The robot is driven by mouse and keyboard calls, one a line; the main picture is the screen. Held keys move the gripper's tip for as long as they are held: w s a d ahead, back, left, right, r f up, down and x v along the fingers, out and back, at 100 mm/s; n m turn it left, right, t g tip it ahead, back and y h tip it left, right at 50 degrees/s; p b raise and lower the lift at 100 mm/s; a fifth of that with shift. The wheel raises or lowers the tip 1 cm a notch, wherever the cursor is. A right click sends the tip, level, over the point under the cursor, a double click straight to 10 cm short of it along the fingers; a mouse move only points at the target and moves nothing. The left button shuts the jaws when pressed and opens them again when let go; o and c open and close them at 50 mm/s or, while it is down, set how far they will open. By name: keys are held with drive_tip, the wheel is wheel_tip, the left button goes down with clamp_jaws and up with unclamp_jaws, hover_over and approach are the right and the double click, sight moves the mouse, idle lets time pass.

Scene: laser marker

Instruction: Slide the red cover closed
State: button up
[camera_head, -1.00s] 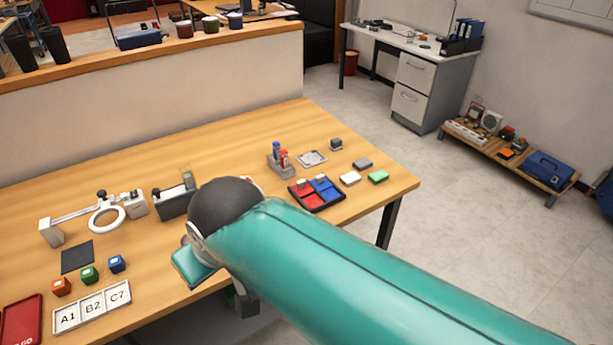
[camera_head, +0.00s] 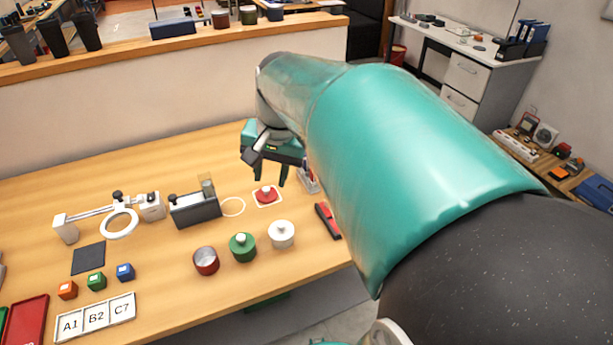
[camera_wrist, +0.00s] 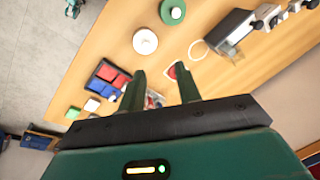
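The red cover appears to be the red part of a dark tray with red and blue sections. In the head view only a strip of this red part (camera_head: 328,219) shows, as my arm hides the rest. In the wrist view the red part (camera_wrist: 116,76) and the blue part (camera_wrist: 104,89) lie side by side in the tray, left of my fingers. My gripper (camera_head: 269,178) is raised above the table, left of the tray in the head view. In the wrist view its two fingers (camera_wrist: 161,72) are apart with nothing held between them.
A red-knobbed lid (camera_head: 265,195) sits on a white square near my gripper. White (camera_head: 281,234), green (camera_head: 242,247) and red (camera_head: 205,261) round containers stand in front. A dark box (camera_head: 195,210) and ring magnifier (camera_head: 120,223) are left. Bare wood lies behind them.

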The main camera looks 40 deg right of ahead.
drive_tip(key=d+f+m+y, duration=0.1)
drive_tip(key=d+f+m, duration=0.25)
drive_tip(key=d, duration=0.45)
drive_tip(key=d+f+m+y, duration=0.1)
drive_tip(key=d+f+m, duration=0.25)
drive_tip(key=d, duration=0.45)
drive_tip(key=d+f+m+y, duration=0.2)
drive_tip(key=d+m, duration=0.3)
drive_tip(key=d, duration=0.3)
drive_tip(key=shift+g, duration=0.4)
drive_tip(key=x, duration=1.2)
drive_tip(key=shift+s+f, duration=0.25)
drive_tip(key=shift+f, duration=0.15)
drive_tip(key=shift+d, duration=0.1)
clamp_jaws()
